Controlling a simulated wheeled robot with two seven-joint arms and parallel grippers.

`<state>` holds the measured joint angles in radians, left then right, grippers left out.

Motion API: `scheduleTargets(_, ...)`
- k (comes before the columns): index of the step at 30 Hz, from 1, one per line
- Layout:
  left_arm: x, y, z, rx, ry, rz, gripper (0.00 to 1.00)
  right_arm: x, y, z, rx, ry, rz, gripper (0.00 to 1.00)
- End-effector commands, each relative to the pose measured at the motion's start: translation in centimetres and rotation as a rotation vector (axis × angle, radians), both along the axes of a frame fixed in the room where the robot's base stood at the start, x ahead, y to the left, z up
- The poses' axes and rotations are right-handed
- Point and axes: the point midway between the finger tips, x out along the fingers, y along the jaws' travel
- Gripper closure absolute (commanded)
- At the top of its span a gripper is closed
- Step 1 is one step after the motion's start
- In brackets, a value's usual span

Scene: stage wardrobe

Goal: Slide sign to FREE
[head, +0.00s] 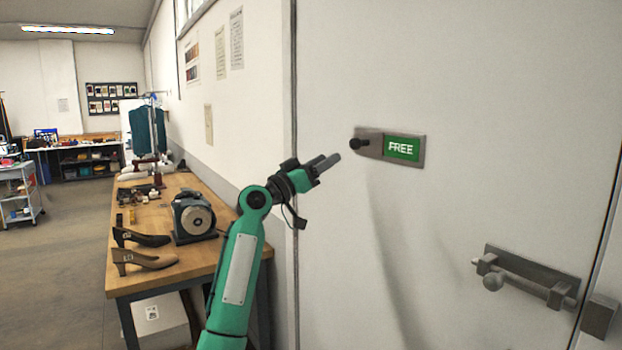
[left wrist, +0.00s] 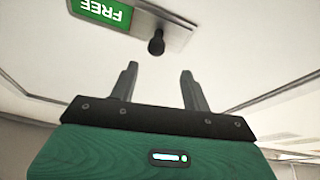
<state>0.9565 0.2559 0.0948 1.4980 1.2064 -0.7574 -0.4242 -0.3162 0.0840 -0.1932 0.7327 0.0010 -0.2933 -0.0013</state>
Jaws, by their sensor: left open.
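The sign (head: 376,147) is a grey metal plate on the white door, with a green panel (head: 403,148) reading FREE at its right. Its black knob (head: 359,143) stands out at the left end of the plate. In the left wrist view the green FREE panel (left wrist: 102,12) is upside down at the top, and the knob (left wrist: 156,43) is beyond the fingertips. My left gripper (head: 332,160) is open and empty, a little left of and below the knob, apart from it. Its two fingers also show in the left wrist view (left wrist: 159,72). My right gripper is not in view.
A sliding bolt (head: 530,277) with a round knob is mounted lower right on the door (head: 450,220). A wooden workbench (head: 165,270) with shoes (head: 146,259) and a grinder-like machine (head: 194,217) stands at left. The door face around the sign is clear.

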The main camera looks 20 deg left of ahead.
Motion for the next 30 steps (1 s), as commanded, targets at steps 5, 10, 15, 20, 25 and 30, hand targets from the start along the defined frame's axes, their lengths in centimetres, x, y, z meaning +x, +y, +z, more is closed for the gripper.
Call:
scheduleTargets(5, -2.2, 1.4, -1.2, 0.002, -0.002, 0.001, 0.52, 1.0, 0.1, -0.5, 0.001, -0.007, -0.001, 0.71)
scheduleTargets(10, -3.0, 1.8, -1.5, 0.000, 0.000, 0.000, 0.52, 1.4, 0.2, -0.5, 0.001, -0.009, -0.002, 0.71)
scheduleTargets(15, -3.1, 1.9, -1.4, 0.000, 0.000, 0.000, 0.52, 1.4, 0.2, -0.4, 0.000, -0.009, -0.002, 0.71)
scheduleTargets(20, -3.1, 1.9, -1.4, 0.000, 0.000, 0.000, 0.52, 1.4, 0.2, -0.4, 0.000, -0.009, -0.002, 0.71)
scheduleTargets(25, -3.0, 1.9, -1.5, 0.000, 0.002, 0.000, 0.52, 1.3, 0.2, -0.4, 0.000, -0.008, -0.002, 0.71)
scheduleTargets(30, -1.3, 1.9, -4.9, -0.003, 0.063, 0.022, 0.52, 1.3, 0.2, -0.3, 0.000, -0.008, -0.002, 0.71)
